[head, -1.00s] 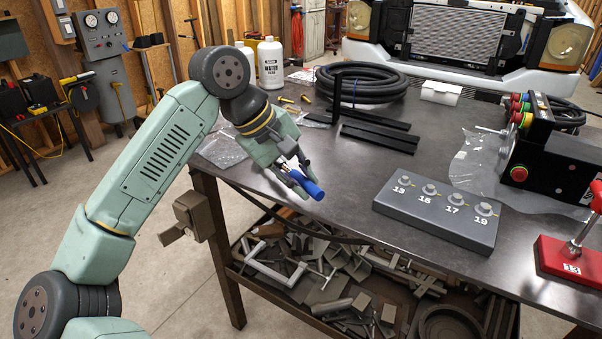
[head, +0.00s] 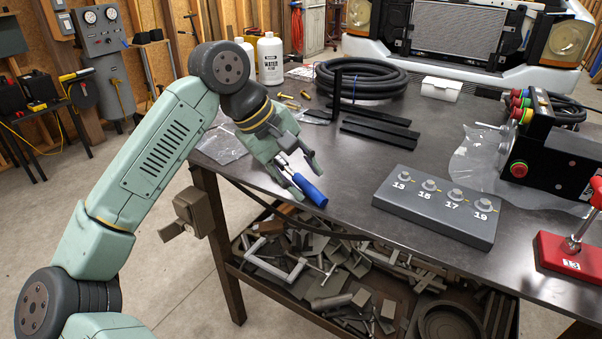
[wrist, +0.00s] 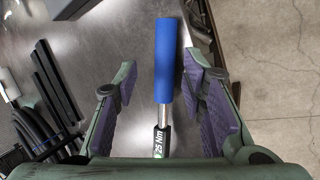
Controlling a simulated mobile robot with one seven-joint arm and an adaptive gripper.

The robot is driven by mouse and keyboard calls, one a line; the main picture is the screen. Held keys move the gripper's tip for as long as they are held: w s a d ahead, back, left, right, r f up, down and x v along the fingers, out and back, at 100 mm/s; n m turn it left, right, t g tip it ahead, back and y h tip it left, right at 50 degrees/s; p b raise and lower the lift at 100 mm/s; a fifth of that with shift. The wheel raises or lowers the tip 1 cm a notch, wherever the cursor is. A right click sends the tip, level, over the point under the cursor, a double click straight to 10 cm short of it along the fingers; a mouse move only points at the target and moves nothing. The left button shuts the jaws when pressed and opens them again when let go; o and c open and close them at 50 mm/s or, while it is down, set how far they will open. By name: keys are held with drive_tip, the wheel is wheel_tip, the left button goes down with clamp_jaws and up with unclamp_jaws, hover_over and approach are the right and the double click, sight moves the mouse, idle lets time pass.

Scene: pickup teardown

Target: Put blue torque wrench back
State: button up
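The blue torque wrench (head: 310,191) has a blue handle, a silver shaft and a black "25 Nm" label. It is at the near left edge of the bench, beneath my gripper (head: 301,177); whether it rests on the bench top is hard to tell. In the wrist view, its handle (wrist: 167,62) points away between the fingers of my gripper (wrist: 160,85). The fingers are open, with a gap on each side, wider on the left. The wrench's far end is hidden under the gripper body.
On the bench (head: 345,205) lie a grey socket block (head: 435,208) marked 13, 15, 17 and 19, black bars (head: 380,132), a coiled hose (head: 362,80) and a black control box (head: 555,155). A red stand (head: 570,255) marked 13 is at right. Parts fill the lower shelf.

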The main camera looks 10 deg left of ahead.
drive_tip(key=shift+a+r+b, duration=0.25)
drive_tip(key=shift+r+b, duration=0.05)
drive_tip(key=shift+r, duration=0.15)
drive_tip(key=b+v, duration=0.1)
drive_tip(key=v, duration=1)
drive_tip(key=shift+b, duration=0.3)
drive_tip(key=shift+s+d, duration=0.1)
drive_tip(key=shift+s, duration=0.05)
